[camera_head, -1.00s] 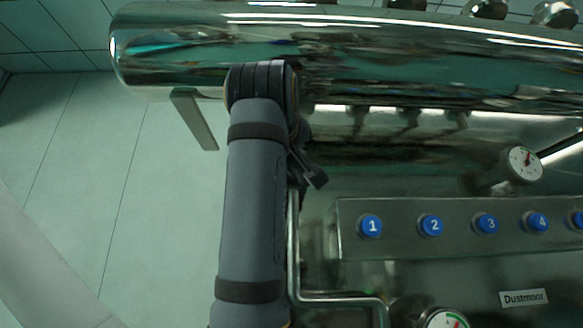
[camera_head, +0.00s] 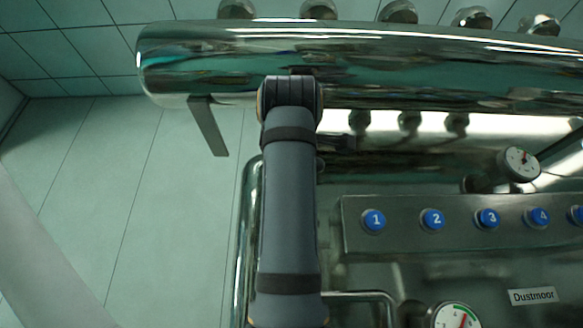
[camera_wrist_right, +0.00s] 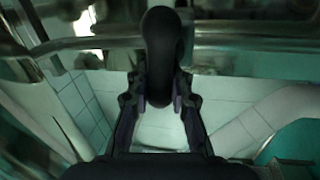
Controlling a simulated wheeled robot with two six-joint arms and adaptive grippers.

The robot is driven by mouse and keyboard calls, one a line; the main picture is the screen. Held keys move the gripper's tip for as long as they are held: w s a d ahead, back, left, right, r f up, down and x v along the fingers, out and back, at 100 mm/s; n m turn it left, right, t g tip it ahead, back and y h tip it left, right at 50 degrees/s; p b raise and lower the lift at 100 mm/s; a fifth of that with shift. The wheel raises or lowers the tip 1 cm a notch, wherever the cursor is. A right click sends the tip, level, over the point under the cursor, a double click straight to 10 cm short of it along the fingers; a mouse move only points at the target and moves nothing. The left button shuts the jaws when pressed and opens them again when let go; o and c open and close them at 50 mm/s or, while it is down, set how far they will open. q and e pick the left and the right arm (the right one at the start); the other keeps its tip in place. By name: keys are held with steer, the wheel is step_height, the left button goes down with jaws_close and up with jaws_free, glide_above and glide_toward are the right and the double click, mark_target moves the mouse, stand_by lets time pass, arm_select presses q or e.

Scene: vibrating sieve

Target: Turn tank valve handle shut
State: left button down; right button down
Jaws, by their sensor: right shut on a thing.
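A black, rounded valve handle (camera_wrist_right: 160,50) stands upright in the middle of the right wrist view. My right gripper (camera_wrist_right: 161,92) is shut on it, with one finger on each side of its lower part. In the head view, my dark grey arm rises from the bottom centre to the polished tank (camera_head: 420,62). A small dark part sticks out to the right of the arm's upper end, and I cannot tell if it is gripper or handle. The handle cannot be made out there. My left gripper is in neither view.
A steel panel with several blue numbered buttons (camera_head: 432,219) is right of the arm. Gauges (camera_head: 520,163) and bent steel pipes (camera_head: 247,235) are close by. A metal bracket (camera_head: 208,126) hangs below the tank's left end. The tiled floor (camera_head: 95,190) at left is clear.

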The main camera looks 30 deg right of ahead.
steer(key=shift+f+n+y, duration=0.2)
steer(key=shift+n+y, duration=0.1)
steer(key=shift+n, duration=0.5)
steer(key=c, duration=1.2)
jaws_free()
steer(key=v, duration=1.1)
steer(key=shift+s+a+f, duration=0.2)
steer(key=shift+s+f, duration=0.05)
steer(key=shift+s, duration=0.05)
